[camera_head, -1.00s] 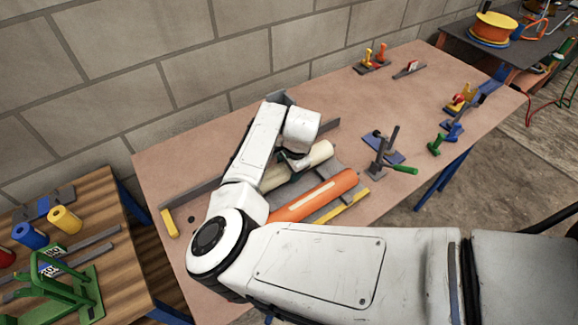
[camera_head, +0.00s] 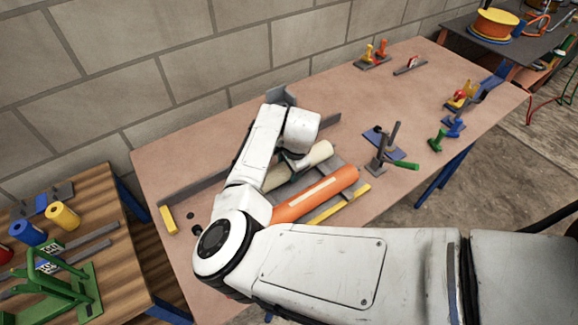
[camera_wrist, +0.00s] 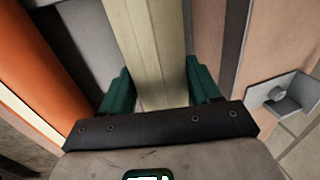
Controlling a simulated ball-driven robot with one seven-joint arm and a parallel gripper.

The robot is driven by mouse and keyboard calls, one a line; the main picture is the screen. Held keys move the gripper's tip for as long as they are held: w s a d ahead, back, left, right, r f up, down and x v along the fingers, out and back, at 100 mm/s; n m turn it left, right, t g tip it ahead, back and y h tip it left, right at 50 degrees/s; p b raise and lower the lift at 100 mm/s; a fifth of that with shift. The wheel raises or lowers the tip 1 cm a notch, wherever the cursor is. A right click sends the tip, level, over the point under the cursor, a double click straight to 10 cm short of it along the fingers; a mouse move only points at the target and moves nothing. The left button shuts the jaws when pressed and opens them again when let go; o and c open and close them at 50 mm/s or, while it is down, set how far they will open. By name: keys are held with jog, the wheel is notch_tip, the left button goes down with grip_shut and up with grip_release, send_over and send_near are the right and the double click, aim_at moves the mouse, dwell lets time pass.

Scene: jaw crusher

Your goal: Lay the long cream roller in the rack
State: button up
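The long cream roller (camera_head: 319,153) lies lengthwise beside the orange roller (camera_head: 322,192), over or beside the grey rack (camera_head: 343,169) on the pinkish table. My gripper (camera_head: 292,161) is down on the cream roller, partly hidden by my wrist. In the wrist view, the green fingers of my gripper (camera_wrist: 158,80) stand on either side of the cream roller (camera_wrist: 155,38) and appear to press on it. The orange roller (camera_wrist: 28,70) is to the left, with a grey surface between. I cannot tell whether the cream roller rests on the rack or is slightly raised.
A yellow strip (camera_head: 338,205) edges the front of the rack. A blue and dark grey stand (camera_head: 388,150) is to the right. A long dark bar (camera_head: 194,188) runs behind at left, with a yellow block (camera_head: 168,220).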

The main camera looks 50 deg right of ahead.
jog(key=o, duration=0.5)
jog(key=v, duration=1.1)
jog(key=shift+f, duration=0.1)
jog(key=s+d+r+n+h, duration=0.2)
jog(key=s+d+n, duration=0.1)
jog(key=d, duration=0.2)
jog(key=s+d+r+n+h, duration=0.2)
jog(key=s+d+r+n, duration=0.1)
jog(key=d, duration=0.2)
jog(key=s+a+f+n, duration=0.2)
jog(key=a+f+n, duration=0.1)
jog(key=s+a+f+n, duration=0.3)
jog(key=a, duration=0.1)
jog(key=s+a+f+n+y, duration=0.1)
jog(key=s+a+f+n, duration=0.1)
jog(key=a+f+n, duration=0.1)
jog(key=shift+s+a+f+n, duration=0.15)
jog(key=shift+s+a+n, duration=0.1)
jog(key=shift+a+n, duration=0.3)
jog(key=s+a+f+n+g+y, duration=0.1)
jog(key=s+a+f+n+y, duration=0.2)
jog(key=s+a+f, duration=0.3)
jog(key=s+a+n, duration=0.1)
jog(key=s+a, duration=0.3)
jog(key=a, duration=0.3)
jog(key=shift+n+g+y, duration=0.3)
jog(key=shift+n, duration=0.05)
